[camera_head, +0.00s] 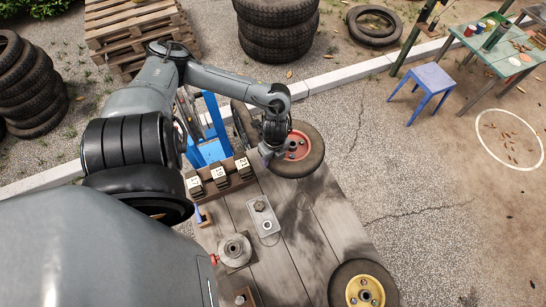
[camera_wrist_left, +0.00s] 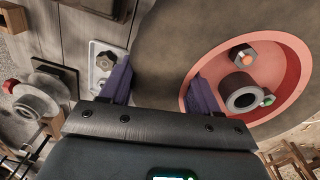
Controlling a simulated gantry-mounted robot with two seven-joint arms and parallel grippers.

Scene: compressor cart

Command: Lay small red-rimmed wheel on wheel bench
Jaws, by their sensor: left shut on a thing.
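The red-rimmed wheel (camera_head: 312,158), a dark tyre on a red rim, is at the far end of the plank-topped bench (camera_head: 306,236). My left gripper (camera_head: 268,151) is shut on the wheel's tyre at its left side. In the left wrist view the gripper's purple fingers (camera_wrist_left: 160,88) straddle the tyre wall, one outside it and one at the red rim (camera_wrist_left: 285,62). The rim's hub and coloured nuts face the camera there. I cannot tell whether the wheel touches the bench. My right gripper is not in view.
A yellow-rimmed wheel (camera_head: 350,292) is at the bench's near right corner. A metal plate with a knob (camera_head: 262,216), a round hub (camera_head: 235,250) and a rack of small blocks (camera_head: 219,174) occupy its left side. The middle right planks are clear. A blue stool (camera_head: 428,78) stands apart.

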